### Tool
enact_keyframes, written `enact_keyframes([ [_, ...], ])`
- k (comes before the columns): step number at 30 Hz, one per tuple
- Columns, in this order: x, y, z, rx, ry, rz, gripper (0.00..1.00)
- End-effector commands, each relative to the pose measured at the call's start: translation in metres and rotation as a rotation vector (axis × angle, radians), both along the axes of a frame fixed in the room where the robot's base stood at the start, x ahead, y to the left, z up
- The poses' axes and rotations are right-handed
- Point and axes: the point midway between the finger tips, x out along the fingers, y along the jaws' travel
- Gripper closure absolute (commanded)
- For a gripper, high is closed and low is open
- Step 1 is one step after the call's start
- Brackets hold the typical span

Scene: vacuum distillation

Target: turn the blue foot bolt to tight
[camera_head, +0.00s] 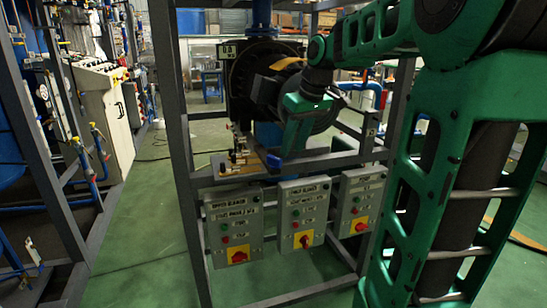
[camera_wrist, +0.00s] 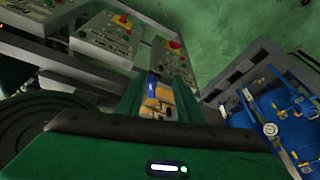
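A small blue part (camera_head: 273,160), which looks like the foot bolt, shows at the right end of a wooden board on the frame's crossbar. It also shows as a blue bar in the wrist view (camera_wrist: 152,87). My green gripper (camera_head: 292,145) hangs just above and to the right of it, pointing down. In the wrist view my gripper (camera_wrist: 160,98) has its two green fingers apart, with the board (camera_wrist: 163,93) and the blue part seen between them. No contact is clear. The bolt's lower end is hidden.
Small metal fittings (camera_head: 239,152) stand on the board's left part. Grey control boxes (camera_head: 235,227) with knobs hang below the crossbar. A dark frame post (camera_head: 180,150) stands at left, and a large black round vessel (camera_head: 250,80) is behind my gripper. Green floor lies open at left.

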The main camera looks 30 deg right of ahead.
Motion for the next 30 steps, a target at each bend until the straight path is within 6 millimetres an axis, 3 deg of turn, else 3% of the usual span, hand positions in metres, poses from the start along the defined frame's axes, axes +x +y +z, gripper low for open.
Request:
enact_keyframes([
  [3,0.033,-0.01,0.018,-0.02,-0.045,0.097,0.67],
  [10,0.053,-0.013,0.024,-0.032,-0.074,0.167,0.67],
  [24,0.079,-0.007,-0.045,-0.032,-0.073,0.164,0.67],
  [30,0.087,-0.005,-0.065,-0.032,-0.073,0.164,0.67],
])
